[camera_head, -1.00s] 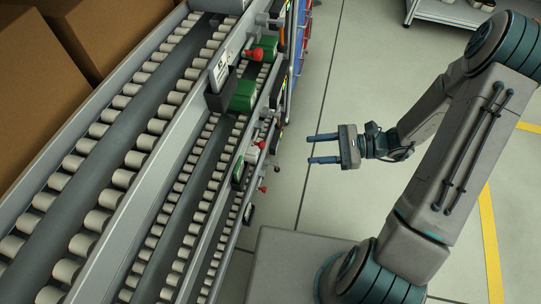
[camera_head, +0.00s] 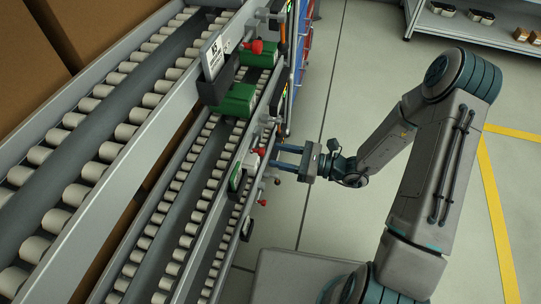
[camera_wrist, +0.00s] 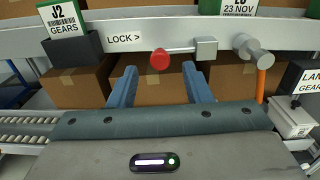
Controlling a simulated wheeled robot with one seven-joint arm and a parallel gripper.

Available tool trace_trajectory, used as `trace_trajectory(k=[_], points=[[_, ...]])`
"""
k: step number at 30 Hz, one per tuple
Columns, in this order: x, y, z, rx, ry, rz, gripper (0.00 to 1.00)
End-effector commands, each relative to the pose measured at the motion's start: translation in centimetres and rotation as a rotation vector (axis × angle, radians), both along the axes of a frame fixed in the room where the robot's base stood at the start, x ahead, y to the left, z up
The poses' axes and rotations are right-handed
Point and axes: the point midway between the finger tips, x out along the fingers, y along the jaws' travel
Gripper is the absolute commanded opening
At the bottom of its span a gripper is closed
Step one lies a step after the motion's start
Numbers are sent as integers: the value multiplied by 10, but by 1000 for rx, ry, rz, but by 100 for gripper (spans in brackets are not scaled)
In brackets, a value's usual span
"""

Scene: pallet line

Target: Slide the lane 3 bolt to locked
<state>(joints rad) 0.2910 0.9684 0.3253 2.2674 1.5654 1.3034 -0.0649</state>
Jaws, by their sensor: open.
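A bolt with a red knob (camera_wrist: 160,59) is on the grey rail in the wrist view. Its thin rod runs right from the knob to a square grey block (camera_wrist: 206,47). In the head view my gripper (camera_head: 273,157) is close to the rack, near a red knob (camera_head: 258,152). The lane number for this bolt is not readable.
A grey cylinder (camera_wrist: 257,55) and an orange handle (camera_wrist: 262,80) are right of the block. A "J2 GEARS" sign (camera_wrist: 62,20) is at left; another sign (camera_wrist: 304,82) is cut off at right. Brown cartons (camera_wrist: 78,85) stand behind.

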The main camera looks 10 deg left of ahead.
Motion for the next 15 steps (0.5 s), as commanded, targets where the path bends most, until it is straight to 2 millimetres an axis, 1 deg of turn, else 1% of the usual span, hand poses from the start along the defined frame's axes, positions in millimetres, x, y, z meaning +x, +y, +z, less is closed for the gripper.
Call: trace_trajectory(k=[1,3,6,9,15], points=[[0,9,-2,1,-1,4,45],[1,18,-2,0,-2,3,45],[2,27,-1,-1,-1,2,45],[2,32,0,-1,0,1,45],[2,34,0,0,0,0,45]])
